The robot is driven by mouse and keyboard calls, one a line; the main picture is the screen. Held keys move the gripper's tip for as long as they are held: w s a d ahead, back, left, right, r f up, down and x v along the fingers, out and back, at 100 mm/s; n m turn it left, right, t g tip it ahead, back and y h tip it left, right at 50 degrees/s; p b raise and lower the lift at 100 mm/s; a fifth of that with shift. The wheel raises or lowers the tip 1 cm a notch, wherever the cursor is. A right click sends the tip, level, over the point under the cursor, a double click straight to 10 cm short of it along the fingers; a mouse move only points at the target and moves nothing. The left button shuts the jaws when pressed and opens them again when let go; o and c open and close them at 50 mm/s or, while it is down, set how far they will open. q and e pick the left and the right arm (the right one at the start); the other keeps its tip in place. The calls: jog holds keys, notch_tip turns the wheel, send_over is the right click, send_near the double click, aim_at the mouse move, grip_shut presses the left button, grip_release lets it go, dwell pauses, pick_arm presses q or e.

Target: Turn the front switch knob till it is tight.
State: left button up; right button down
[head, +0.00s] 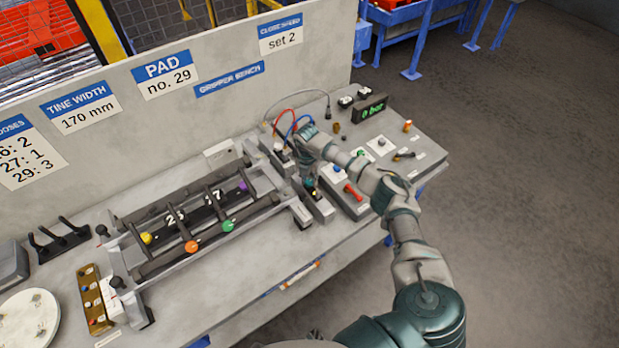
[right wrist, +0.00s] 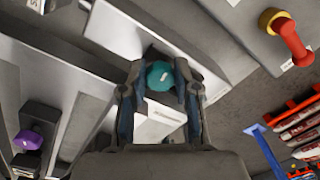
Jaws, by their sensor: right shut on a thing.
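A round teal knob (right wrist: 160,76) with a short white mark on its face sits between the fingers of my right gripper (right wrist: 160,97) in the right wrist view. The gripper is shut on this knob, one finger on each side. The knob is mostly hidden there by the gripper. I cannot tell from the frames how tight it is. My left gripper is not in view.
The tine frame (head: 150,270) carries yellow, orange, green and purple knobs. A red handle (head: 353,192) stands on the panel right of my gripper. A green-lit display (head: 374,108) stands further back.

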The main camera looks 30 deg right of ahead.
jog(key=shift+a+f+m, duration=0.15)
jog(key=shift+a+m, duration=0.05)
jog(key=shift+m, duration=0.8)
jog(key=shift+a, duration=0.1)
jog(key=c, duration=1)
grip_release()
jog(key=shift+c, duration=0.2)
jog(key=shift+o, duration=1)
jog(key=shift+w, duration=0.1)
jog(key=shift+a, duration=0.1)
jog(key=shift+r, duration=0.35)
notch_tip(320, 180, up, 11)
jog(key=shift+w+a+r, duration=0.15)
jog(key=shift+w+a, duration=0.05)
jog(key=shift+w, duration=0.15)
